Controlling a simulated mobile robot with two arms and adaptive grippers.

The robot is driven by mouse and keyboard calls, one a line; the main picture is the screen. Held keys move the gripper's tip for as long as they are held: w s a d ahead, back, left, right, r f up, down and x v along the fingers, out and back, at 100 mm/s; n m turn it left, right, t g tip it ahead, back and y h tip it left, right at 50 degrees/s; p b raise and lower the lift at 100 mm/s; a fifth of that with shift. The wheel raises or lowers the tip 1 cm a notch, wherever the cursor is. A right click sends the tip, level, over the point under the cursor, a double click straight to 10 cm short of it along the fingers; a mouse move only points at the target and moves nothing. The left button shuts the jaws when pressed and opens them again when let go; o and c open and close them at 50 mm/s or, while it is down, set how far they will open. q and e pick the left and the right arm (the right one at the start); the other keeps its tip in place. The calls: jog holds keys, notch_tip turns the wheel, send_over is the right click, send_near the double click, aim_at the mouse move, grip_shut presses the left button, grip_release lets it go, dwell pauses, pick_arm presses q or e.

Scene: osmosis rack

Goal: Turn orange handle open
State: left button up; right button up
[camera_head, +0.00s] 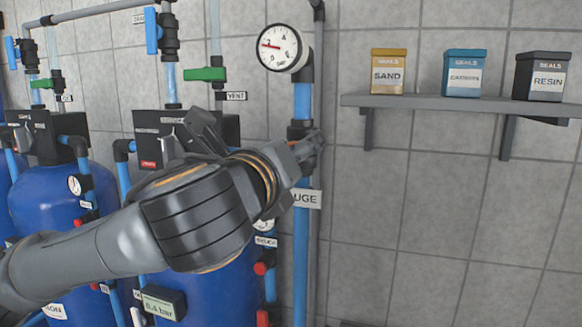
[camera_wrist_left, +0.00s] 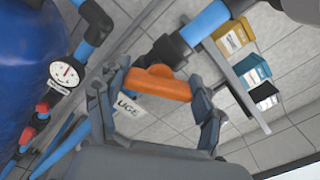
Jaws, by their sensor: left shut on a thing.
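The orange handle (camera_wrist_left: 157,86) shows in the left wrist view, on a black valve (camera_wrist_left: 167,52) in a blue pipe. My left gripper (camera_wrist_left: 158,90) has a finger at each end of the handle and is shut on it. In the head view my left gripper (camera_head: 305,150) is at the vertical blue pipe (camera_head: 301,235), below the round gauge (camera_head: 281,48). There the gripper and wrist largely hide the handle. A label ending in "UGE" (camera_head: 307,198) is just below the gripper. My right gripper is not in view.
Blue tanks (camera_head: 200,300) with pipes, blue handles and green handles (camera_head: 204,74) stand on the left. A grey shelf (camera_head: 450,103) at the right holds yellow, blue and black boxes. The tiled wall below the shelf is clear.

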pick_arm(q)
jog(key=n+b, duration=0.2)
jog(key=n, duration=0.1)
jog(key=n+b, duration=0.2)
jog(key=n, duration=0.1)
jog(key=shift+f+n, duration=0.2)
jog(key=shift+n, duration=0.1)
jog(key=n+b, duration=0.2)
jog(key=n, duration=0.1)
jog(key=shift+a, duration=0.1)
jog(key=shift+n+b, duration=0.55)
jog(key=shift+n, duration=0.65)
jog(key=shift+r, duration=0.1)
jog(key=o, duration=1.2)
jog(key=shift+w, duration=0.1)
jog(key=shift+c, duration=0.2)
jog(key=v, duration=1.2)
